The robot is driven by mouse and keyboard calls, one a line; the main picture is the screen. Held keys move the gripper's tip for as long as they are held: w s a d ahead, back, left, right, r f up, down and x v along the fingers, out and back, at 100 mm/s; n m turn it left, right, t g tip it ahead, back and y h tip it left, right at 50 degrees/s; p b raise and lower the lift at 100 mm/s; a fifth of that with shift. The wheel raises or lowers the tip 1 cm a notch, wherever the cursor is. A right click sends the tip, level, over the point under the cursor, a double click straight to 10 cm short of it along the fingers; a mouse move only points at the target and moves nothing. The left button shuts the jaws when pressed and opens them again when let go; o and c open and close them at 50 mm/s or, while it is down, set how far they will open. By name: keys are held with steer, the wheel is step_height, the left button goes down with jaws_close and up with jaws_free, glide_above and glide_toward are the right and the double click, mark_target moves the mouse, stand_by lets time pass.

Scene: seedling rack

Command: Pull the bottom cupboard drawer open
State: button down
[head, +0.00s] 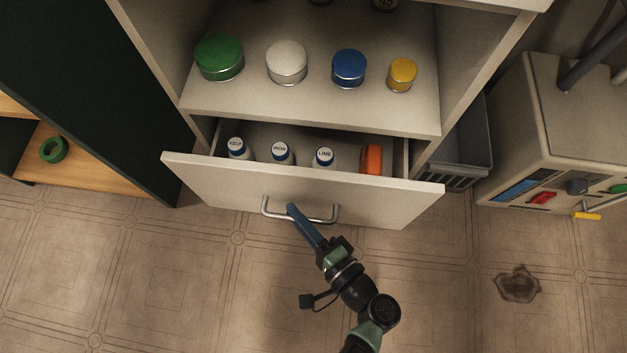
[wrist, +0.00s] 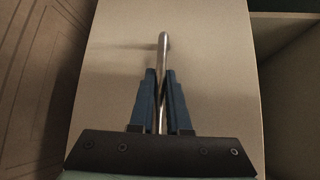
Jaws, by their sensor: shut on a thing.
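The bottom cupboard drawer (head: 350,198) stands partly open, pulled out from the white cupboard (head: 320,108). Inside it I see three white bottles with labels, among them the one marked LIME (head: 324,158), and an orange item (head: 372,158). A metal bar handle (head: 326,220) is on the drawer front.
Tins stand on the shelf above, including a green one (head: 219,57) and a yellow one (head: 402,74). A grey crate (head: 462,150) and a machine with controls (head: 550,150) are at the right. The tiled floor before the drawer is clear, with a dark stain (head: 518,284).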

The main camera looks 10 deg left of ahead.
steer(key=s+p, duration=0.4)
steer(key=s, duration=1.5)
steer(key=shift+p, duration=0.3)
steer(key=shift+s, duration=0.1)
steer(key=c, duration=0.9)
jaws_free()
steer(key=p+v, duration=0.2)
steer(key=v, duration=1.1)
